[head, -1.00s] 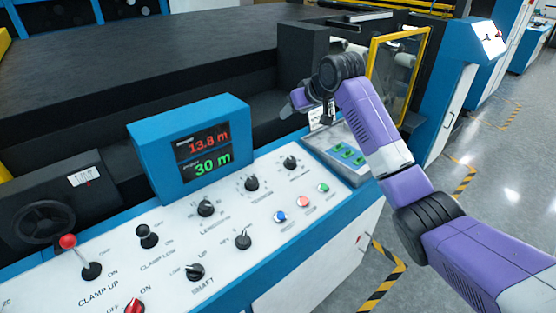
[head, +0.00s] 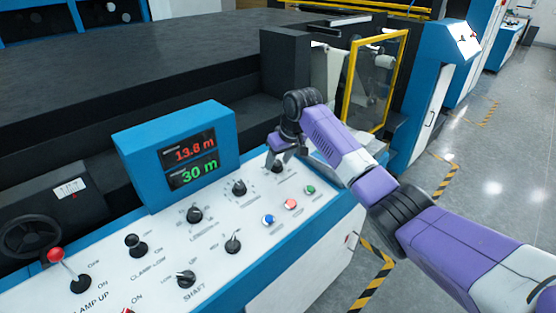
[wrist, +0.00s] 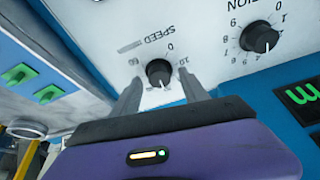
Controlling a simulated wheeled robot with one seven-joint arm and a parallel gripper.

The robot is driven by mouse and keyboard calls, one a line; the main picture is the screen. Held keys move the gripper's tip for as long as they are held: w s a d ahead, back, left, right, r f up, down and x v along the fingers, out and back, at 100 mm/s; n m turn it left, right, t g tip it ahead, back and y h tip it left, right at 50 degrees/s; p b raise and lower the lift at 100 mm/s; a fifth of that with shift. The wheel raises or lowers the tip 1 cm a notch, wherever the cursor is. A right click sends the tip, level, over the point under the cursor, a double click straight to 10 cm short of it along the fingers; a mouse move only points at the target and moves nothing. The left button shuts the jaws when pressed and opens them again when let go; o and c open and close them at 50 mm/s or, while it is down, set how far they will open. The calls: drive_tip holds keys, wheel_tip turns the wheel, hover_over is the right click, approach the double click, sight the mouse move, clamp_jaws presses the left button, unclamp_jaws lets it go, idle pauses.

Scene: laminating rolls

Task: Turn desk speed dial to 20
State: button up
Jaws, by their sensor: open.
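The speed dial is a black round knob with a pale pointer line on the white slanted panel. In the wrist view the speed dial (wrist: 159,72) sits under the printed word SPEED, with 0 and 10 readable on its scale. In the head view the dial (head: 278,168) is partly hidden by my gripper (head: 283,152). My gripper is open, and in the wrist view its two fingers (wrist: 160,88) reach to either side of the knob. I cannot tell whether they touch it. The fingers hold nothing.
A similar black knob (wrist: 259,37) with its own scale is beside the dial. Blue, red and green buttons (head: 290,204) lie nearer the panel's front. A blue display box (head: 180,152) reads 13.8 m and 30 m. Green switches (wrist: 48,93) are on a neighbouring panel.

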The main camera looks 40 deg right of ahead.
drive_tip(key=shift+w+f, duration=0.15)
drive_tip(key=shift+f, duration=0.1)
clamp_jaws()
drive_tip(key=shift+n, duration=0.3)
drive_tip(key=n+y, duration=0.1)
drive_tip(key=n, duration=0.3)
drive_tip(key=shift+n+g+y+b, duration=0.35)
drive_tip(key=shift+n+b, duration=0.4)
drive_tip(key=shift+n, duration=1.35)
